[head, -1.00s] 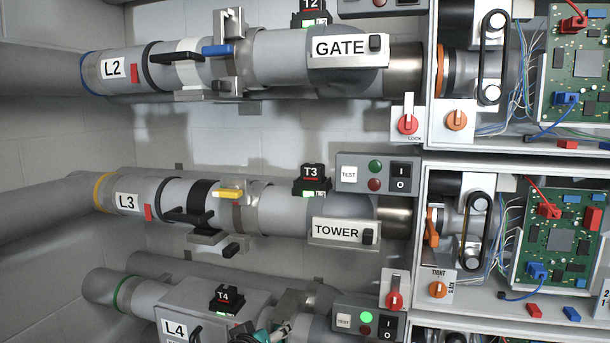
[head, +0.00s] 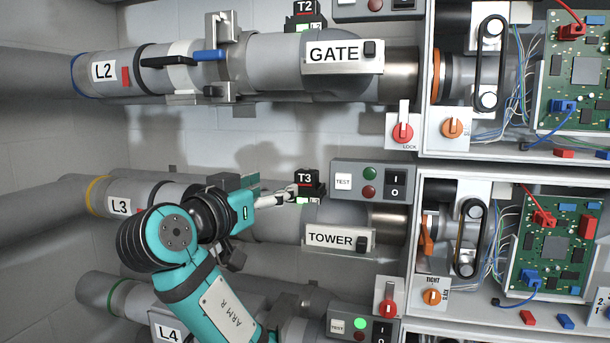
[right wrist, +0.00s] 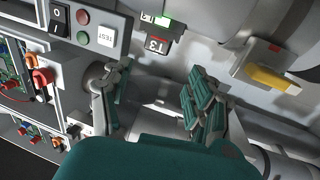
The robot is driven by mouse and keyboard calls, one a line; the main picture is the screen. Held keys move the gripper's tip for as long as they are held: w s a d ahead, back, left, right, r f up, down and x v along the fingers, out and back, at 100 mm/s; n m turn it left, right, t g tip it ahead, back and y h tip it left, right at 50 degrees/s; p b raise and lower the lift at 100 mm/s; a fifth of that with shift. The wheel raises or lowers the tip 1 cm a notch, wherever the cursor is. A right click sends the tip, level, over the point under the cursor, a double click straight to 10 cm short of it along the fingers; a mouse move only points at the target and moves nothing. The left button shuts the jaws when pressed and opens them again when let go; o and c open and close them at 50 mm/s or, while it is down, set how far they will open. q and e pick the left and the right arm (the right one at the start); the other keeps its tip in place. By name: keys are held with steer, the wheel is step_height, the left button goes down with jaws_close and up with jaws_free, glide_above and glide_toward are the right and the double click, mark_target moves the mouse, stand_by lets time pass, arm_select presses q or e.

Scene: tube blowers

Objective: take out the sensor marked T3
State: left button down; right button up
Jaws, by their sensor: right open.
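The sensor marked T3 (head: 308,178) is a small black block with a red stripe, seated on top of the grey L3 pipe (head: 275,219). It also shows upside down in the right wrist view (right wrist: 158,45), with a lit green patch beside it. My right gripper (head: 282,194) is at the sensor's left side in the head view, and its fingers cover part of the sensor's lower left. In the right wrist view my right gripper (right wrist: 153,88) has its fingers wide apart, with nothing between them. The sensor is beyond the fingertips there. Whether any finger touches it, I cannot tell.
A TEST box (head: 368,186) with buttons and a switch stands close right of the sensor. The TOWER plate (head: 327,239) is below it. A yellow lever (right wrist: 270,78) shows in the right wrist view. Sensor T2 (head: 305,10) is above. Open cabinets with circuit boards (head: 556,248) are at right.

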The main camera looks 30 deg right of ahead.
steer(key=p, duration=0.3)
glide_toward(308, 170)
steer(key=x, duration=0.4)
steer(key=shift+w+f, duration=0.25)
steer(key=shift+f, duration=0.05)
steer(key=shift+w+d+r, duration=0.1)
steer(key=shift+d+r, duration=0.05)
steer(key=shift+d, duration=0.15)
steer(key=p+x, duration=0.3)
steer(key=x, duration=0.1)
steer(key=shift+d+r, duration=0.15)
steer(key=shift+d, duration=0.3)
steer(key=shift+w+a, duration=0.1)
steer(key=shift+a, duration=0.05)
steer(key=shift+c, duration=0.6)
steer(key=c, duration=0.9)
